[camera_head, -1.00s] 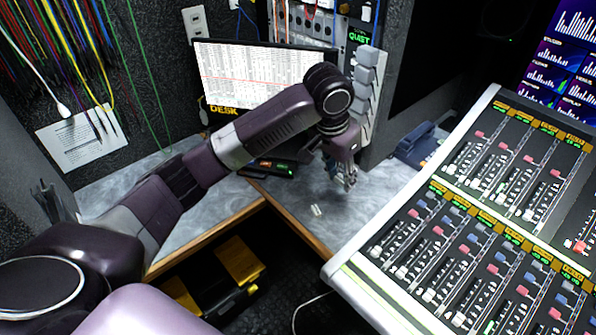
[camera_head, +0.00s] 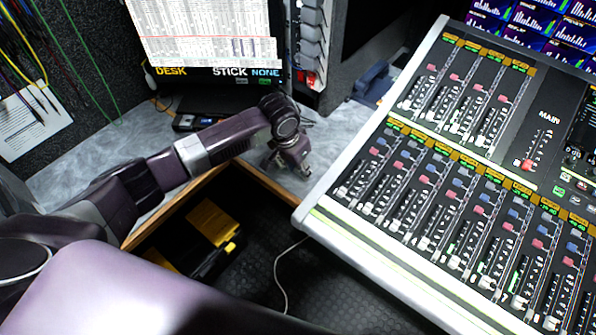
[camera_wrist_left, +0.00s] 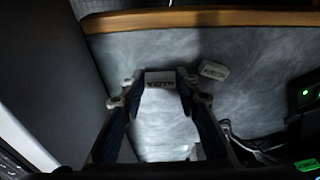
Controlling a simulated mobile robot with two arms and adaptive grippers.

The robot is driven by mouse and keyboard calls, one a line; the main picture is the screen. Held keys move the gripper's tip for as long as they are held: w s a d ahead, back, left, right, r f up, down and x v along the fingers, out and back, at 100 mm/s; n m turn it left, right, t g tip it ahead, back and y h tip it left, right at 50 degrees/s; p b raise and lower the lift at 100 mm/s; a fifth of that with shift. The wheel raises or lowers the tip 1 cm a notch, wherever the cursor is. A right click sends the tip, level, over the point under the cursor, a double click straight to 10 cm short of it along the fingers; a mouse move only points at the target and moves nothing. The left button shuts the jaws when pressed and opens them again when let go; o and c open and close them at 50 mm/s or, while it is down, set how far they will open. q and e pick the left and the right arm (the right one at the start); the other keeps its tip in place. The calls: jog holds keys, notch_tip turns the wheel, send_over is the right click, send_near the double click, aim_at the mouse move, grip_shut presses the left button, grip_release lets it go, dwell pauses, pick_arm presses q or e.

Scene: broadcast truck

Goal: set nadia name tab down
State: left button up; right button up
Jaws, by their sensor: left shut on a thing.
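My left gripper (camera_head: 290,168) is low over the grey desk top near its front edge, with fingers pointing down. In the left wrist view the left gripper (camera_wrist_left: 160,90) is shut on the Nadia name tab (camera_wrist_left: 160,79), a small pale block with dark lettering. I cannot tell whether the tab touches the desk. A second small pale tab (camera_wrist_left: 213,71) lies on the desk beside it, tilted; its lettering is too blurred to read. Neither tab can be made out in the head view. My right gripper is not in view.
The grey desk (camera_head: 335,128) has a wooden front edge (camera_wrist_left: 200,19). A large mixing console (camera_head: 345,235) stands close on the right. A dark device (camera_head: 195,122) lies under the monitor (camera_head: 205,40), and a blue object (camera_head: 372,82) sits at the back.

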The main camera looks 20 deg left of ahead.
pick_arm(q)
jog(key=shift+f, duration=0.85)
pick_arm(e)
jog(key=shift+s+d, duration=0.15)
pick_arm(q)
jog(key=shift+f, duration=0.1)
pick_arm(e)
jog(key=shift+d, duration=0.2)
pick_arm(q)
jog(key=o, duration=0.9)
jog(key=shift+c, duration=0.2)
jog(key=v, duration=1.2)
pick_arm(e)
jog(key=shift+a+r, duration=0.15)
